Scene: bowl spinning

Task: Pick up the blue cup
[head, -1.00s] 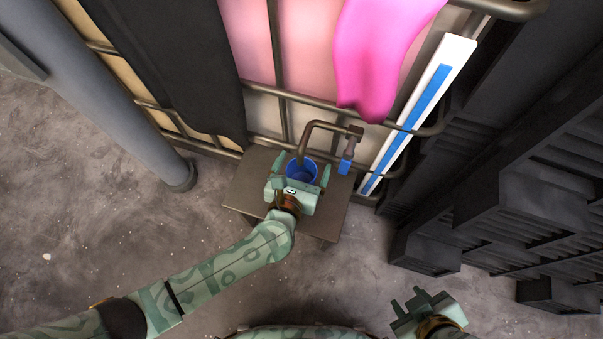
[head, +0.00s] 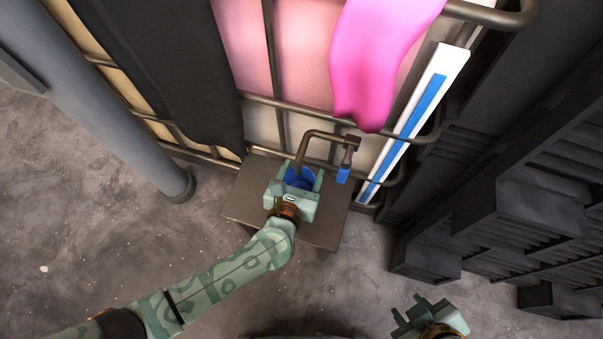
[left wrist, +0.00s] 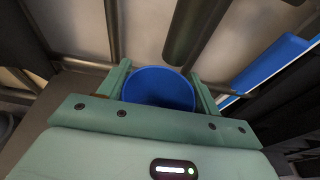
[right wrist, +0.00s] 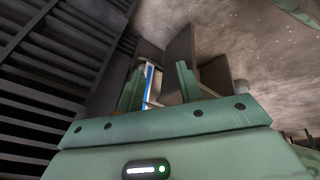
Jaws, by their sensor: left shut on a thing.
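The blue cup (head: 300,178) stands on a small brown table (head: 240,205), under the end of a bent metal spout pipe (head: 318,134). My left gripper (head: 304,176) is shut on the cup, with one finger on each side of it. In the left wrist view the cup (left wrist: 158,88) shows its open rim between the two fingers (left wrist: 161,82). I cannot tell whether its base touches the table. My right gripper (head: 408,310) is away at the lower right, open and empty; its fingers stand apart in the right wrist view (right wrist: 158,85).
A tap with a blue handle (head: 343,174) hangs right of the spout. Behind stands a caged tank with pink cloth (head: 375,65) and dark cloth (head: 165,70). A grey post (head: 110,100) is at left, dark stacked crates (head: 530,215) at right. Bare floor (head: 110,230) lies lower left.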

